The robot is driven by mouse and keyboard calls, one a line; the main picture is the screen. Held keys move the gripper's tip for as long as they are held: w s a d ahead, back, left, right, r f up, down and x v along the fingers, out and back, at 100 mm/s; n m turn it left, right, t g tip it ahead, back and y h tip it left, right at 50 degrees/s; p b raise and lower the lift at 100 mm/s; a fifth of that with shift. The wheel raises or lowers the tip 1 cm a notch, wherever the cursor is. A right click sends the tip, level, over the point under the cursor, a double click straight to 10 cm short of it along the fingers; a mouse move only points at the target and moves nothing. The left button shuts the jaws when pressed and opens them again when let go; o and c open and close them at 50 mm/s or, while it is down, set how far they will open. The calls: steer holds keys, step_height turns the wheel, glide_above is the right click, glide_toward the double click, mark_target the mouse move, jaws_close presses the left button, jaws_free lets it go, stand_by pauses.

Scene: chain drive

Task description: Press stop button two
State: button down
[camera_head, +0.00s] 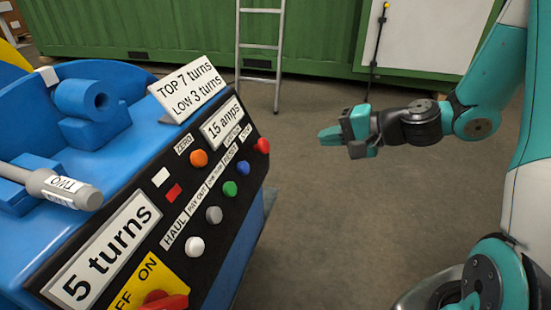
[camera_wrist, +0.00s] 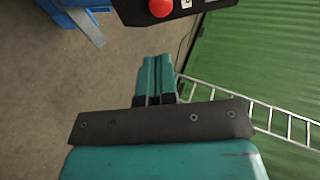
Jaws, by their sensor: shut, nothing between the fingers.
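A red round button (camera_head: 262,145) sits at the far end of the black control panel on the blue machine. Its small label is too fine to read surely. It also shows at the top edge of the wrist view (camera_wrist: 161,8). My gripper (camera_head: 328,136) is shut and empty, its fingers pointing left. It hangs in the air to the right of the panel, apart from the red button. In the wrist view the closed fingers (camera_wrist: 157,62) lie below the button in the picture.
The panel also bears orange (camera_head: 198,158), blue (camera_head: 243,167), green (camera_head: 230,188), grey (camera_head: 214,214) and white (camera_head: 195,246) buttons and a red rotary switch (camera_head: 163,300). A grey handle (camera_head: 40,181) bears an upside-down tag. A ladder (camera_head: 259,48) stands behind. The floor between is clear.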

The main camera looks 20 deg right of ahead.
mark_target(267, 145)
steer(key=shift+r, duration=0.1)
steer(key=shift+a, duration=0.1)
steer(key=b+x, duration=0.1)
steer(key=x, duration=1.3)
steer(key=shift+b, duration=0.4)
